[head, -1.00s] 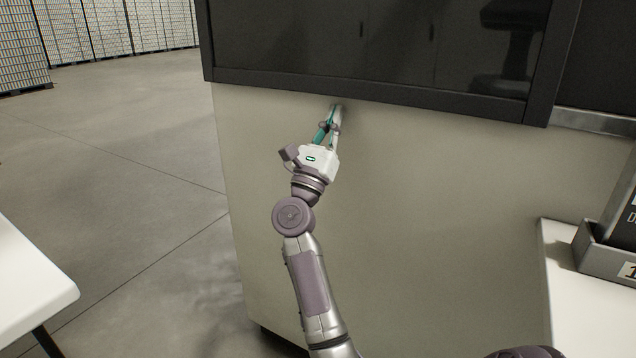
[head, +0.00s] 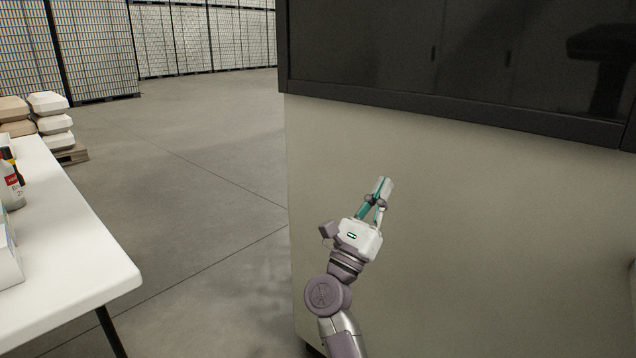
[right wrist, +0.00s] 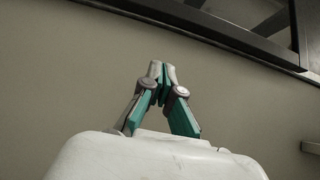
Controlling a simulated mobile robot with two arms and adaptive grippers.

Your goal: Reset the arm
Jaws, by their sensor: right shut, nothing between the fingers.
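My right gripper (head: 385,184) is raised in front of the beige panel of a large machine (head: 480,200) in the head view. Its arm comes up from the bottom edge. In the right wrist view the right gripper (right wrist: 162,70) shows its two fingers meeting at the tips, with nothing between them. The beige panel fills the background there, and the dark window frame (right wrist: 215,28) runs across the top. I cannot tell whether the fingers touch the panel. My left gripper is in neither view.
A white table (head: 75,235) stands at the left with a bottle (head: 10,185) at its edge. Tall pallet stacks (head: 180,40) line the back. The grey floor (head: 200,150) between is clear.

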